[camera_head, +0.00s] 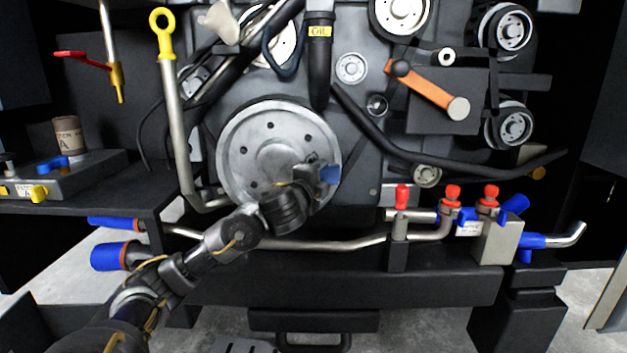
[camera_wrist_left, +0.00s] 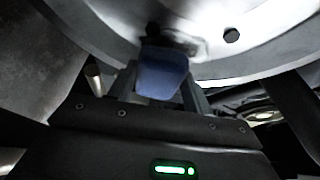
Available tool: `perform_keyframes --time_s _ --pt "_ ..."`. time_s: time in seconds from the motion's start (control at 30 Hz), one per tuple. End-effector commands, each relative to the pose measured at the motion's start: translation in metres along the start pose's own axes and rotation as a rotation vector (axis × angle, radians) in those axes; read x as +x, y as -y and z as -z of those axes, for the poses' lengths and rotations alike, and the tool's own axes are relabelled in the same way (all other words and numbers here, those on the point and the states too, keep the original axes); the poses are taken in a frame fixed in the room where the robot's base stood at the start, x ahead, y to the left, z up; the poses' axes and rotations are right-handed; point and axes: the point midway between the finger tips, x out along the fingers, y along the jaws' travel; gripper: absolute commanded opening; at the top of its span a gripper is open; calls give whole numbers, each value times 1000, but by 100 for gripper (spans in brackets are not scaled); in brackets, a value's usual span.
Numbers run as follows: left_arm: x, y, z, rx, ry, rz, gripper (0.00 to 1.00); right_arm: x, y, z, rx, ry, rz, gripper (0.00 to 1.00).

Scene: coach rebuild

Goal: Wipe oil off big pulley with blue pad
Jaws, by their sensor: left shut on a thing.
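The big pulley (camera_head: 262,140) is a large grey metal disc with several dark holes, at the middle of the engine front in the head view. Its face and rim also fill the top of the left wrist view (camera_wrist_left: 255,58). My left gripper (camera_head: 322,172) is in front of the pulley's lower right part. It is shut on the blue pad (camera_head: 331,175), which also shows between the fingers in the left wrist view (camera_wrist_left: 162,74). The pad is at the pulley face; I cannot tell whether it touches. A dark smudge shows just above the pad in the wrist view. My right gripper is not in view.
An orange lever (camera_head: 428,88) and a black hose (camera_head: 400,150) lie right of the pulley. A yellow-ringed dipstick (camera_head: 172,90) stands left. Pipes with red caps (camera_head: 452,192) and blue fittings run below. A bench with a can (camera_head: 69,134) is at the left.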

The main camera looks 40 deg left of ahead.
Motion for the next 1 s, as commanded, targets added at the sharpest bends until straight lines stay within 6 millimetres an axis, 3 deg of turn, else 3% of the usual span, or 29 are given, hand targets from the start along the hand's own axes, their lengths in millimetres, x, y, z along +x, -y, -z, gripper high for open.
perform_keyframes --time_s 0.3,0.7,1.0 --pt "3 1 -2 0 0 1 31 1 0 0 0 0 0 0" --pt "-12 1 -33 2 2 -2 31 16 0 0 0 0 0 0" --pt "-15 1 -38 0 0 1 31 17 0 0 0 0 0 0"
